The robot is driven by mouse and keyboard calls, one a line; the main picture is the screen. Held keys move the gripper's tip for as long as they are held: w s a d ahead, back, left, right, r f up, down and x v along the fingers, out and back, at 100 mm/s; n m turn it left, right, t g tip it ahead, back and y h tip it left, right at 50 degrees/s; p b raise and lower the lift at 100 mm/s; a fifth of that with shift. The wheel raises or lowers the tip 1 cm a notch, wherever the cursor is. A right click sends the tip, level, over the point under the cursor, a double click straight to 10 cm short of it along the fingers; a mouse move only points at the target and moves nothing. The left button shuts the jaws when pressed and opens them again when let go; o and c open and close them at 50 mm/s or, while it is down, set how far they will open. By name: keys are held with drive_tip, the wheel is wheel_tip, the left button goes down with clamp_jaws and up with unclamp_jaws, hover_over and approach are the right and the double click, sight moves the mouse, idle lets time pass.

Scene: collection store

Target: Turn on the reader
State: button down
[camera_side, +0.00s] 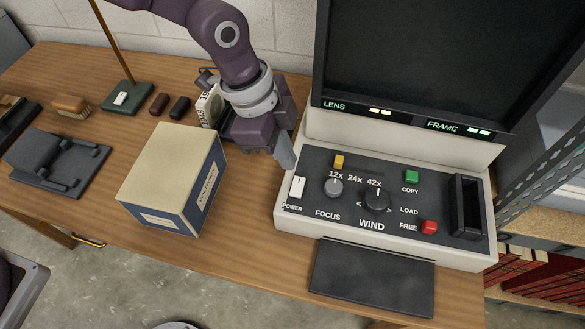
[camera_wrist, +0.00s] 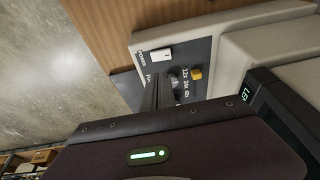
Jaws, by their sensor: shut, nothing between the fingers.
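The reader (camera_side: 400,262) is a cream console with a dark sloped control panel and a tall dark screen (camera_side: 450,55) behind it. Its white POWER rocker switch (camera_side: 297,187) sits at the panel's left edge. In the wrist view the switch (camera_wrist: 161,54) shows near the panel's corner. My gripper (camera_side: 286,160) is shut and empty, above the panel's left end, behind the switch and apart from it. In the wrist view the fingers (camera_wrist: 152,92) reach toward the panel and hide part of it.
A cardboard box (camera_side: 165,172) stands left of the reader. The panel also carries a yellow button (camera_side: 339,161), grey focus knob (camera_side: 333,187), black wind knob (camera_side: 376,199), green copy button (camera_side: 412,176) and red button (camera_side: 429,227). A lamp base (camera_side: 128,98) stands at the back left.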

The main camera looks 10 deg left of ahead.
drive_tip(key=v, duration=0.5)
drive_tip(key=shift+a+r, duration=0.1)
drive_tip(key=shift+r, duration=0.25)
drive_tip(key=shift+w+r, duration=0.1)
drive_tip(key=shift+w, duration=0.55)
approach(301, 182)
drive_tip(key=x, duration=0.5)
drive_tip(key=shift+d, duration=0.3)
drive_tip(key=shift+w+f, duration=0.1)
drive_tip(key=shift+f, duration=0.6)
